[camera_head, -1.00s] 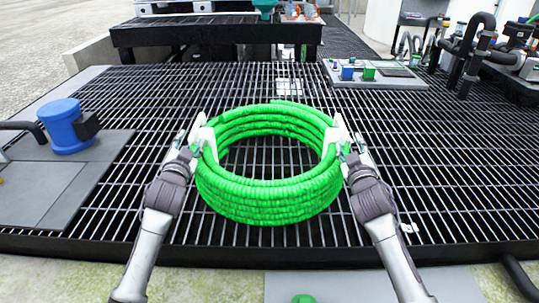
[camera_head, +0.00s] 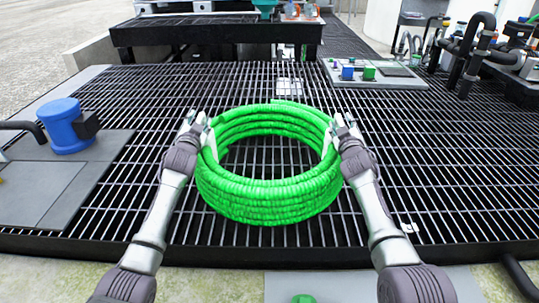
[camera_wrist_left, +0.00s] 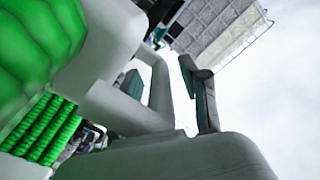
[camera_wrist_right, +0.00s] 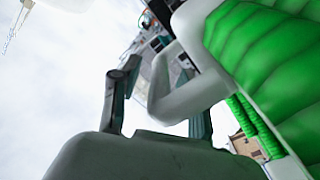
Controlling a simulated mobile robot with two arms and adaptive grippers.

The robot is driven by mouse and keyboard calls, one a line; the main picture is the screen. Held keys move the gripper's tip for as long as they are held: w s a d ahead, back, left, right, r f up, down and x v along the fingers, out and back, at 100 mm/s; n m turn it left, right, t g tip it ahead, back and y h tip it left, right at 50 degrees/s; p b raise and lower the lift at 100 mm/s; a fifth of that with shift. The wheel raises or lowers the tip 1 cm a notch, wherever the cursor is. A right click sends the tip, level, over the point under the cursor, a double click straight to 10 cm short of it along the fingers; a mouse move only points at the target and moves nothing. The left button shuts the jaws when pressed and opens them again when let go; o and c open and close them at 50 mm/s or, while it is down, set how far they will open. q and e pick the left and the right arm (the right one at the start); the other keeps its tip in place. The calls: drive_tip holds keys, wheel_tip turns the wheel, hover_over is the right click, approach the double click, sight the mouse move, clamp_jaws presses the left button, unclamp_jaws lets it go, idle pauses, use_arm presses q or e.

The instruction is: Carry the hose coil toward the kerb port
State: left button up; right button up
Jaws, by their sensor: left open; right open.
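The green hose coil (camera_head: 268,205) lies flat on the black grating in the middle of the head view. White handle brackets sit on its left side (camera_head: 209,145) and right side (camera_head: 327,142). My left gripper (camera_head: 195,122) is open at the left bracket; in the left wrist view the bracket's loop (camera_wrist_left: 157,95) is close to its fingers. My right gripper (camera_head: 343,124) is open at the right bracket, whose loop (camera_wrist_right: 160,88) shows close to its fingers in the right wrist view. I cannot tell whether the fingers touch the loops. I cannot tell which fitting is the kerb port.
A blue motor-like unit (camera_head: 66,125) stands on a grey plate at left. A plate with a blue block (camera_head: 347,73) and a green block (camera_head: 369,73) lies at back right. Black pipes (camera_head: 473,50) stand at far right. A raised black platform (camera_head: 215,35) is behind. Grating around the coil is clear.

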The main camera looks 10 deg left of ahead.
use_arm(q)
drive_tip(key=shift+c, duration=0.2)
use_arm(e)
drive_tip(key=shift+c, duration=0.2)
use_arm(q)
clamp_jaws()
use_arm(e)
clamp_jaws()
use_arm(q)
drive_tip(key=shift+w+r, duration=0.1)
drive_tip(key=shift+r, duration=0.15)
use_arm(e)
drive_tip(key=shift+w+a+r, duration=0.1)
drive_tip(key=shift+r, duration=0.15)
